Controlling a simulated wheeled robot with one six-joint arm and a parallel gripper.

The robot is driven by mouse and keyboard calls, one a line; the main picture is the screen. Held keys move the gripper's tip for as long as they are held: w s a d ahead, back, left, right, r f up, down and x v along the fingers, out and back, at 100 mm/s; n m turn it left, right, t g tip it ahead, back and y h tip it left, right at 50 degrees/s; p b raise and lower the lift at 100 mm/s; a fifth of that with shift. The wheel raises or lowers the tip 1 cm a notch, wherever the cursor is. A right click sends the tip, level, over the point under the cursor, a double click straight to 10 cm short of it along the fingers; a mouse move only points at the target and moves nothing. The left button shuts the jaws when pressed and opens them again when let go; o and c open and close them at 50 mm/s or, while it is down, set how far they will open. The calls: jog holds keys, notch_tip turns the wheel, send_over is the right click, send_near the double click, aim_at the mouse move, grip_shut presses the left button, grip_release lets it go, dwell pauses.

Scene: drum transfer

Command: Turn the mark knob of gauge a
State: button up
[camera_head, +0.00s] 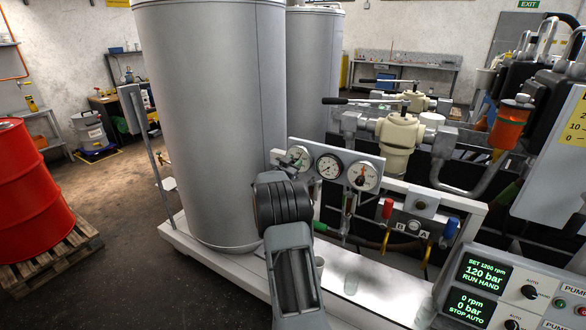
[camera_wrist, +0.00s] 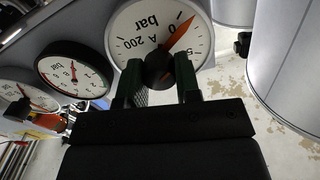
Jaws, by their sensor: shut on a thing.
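Gauge a (camera_wrist: 135,28) is a round white dial marked "A", "200" and "bar", seen upside down in the wrist view. Its black centre knob (camera_wrist: 159,69) sits between my gripper's (camera_wrist: 159,82) two dark fingers, which are shut on it. An orange-red pointer (camera_wrist: 180,34) runs from the knob toward the upper right, its tip close to the 0. In the head view gauge a (camera_head: 299,155) is the leftmost of three on a pale panel, partly covered by my wrist. My fingertips are hard to make out there.
The middle gauge (camera_head: 328,167) and right gauge (camera_head: 364,176) sit close beside it. A large grey tank (camera_head: 205,120) stands just left of my arm. Red and blue handled valves (camera_head: 388,208) are lower right. A control console (camera_head: 510,290) stands at front right.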

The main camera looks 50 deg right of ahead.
jog(key=m+b, duration=0.1)
jog(key=m, duration=0.1)
jog(key=m+b, duration=0.1)
jog(key=b, duration=0.1)
jog(key=shift+s+f+m, duration=0.1)
jog(key=shift+f+m, duration=0.2)
jog(key=shift+m, duration=0.1)
jog(key=m+b, duration=0.3)
jog(key=shift+m, duration=0.3)
jog(key=m+b, duration=0.3)
jog(key=shift+m, duration=0.3)
jog(key=m+b, duration=0.3)
jog(key=m, duration=0.1)
jog(key=shift+f+b, duration=0.1)
jog(key=shift+b, duration=0.25)
jog(key=m+b, duration=0.2)
jog(key=m, duration=0.2)
jog(key=m+b, duration=0.3)
jog(key=shift+f+m, duration=0.1)
jog(key=shift+m, duration=0.3)
jog(key=m+b, duration=0.2)
jog(key=m, duration=0.1)
jog(key=shift+m+b, duration=0.85)
jog(key=shift+m, duration=1.35)
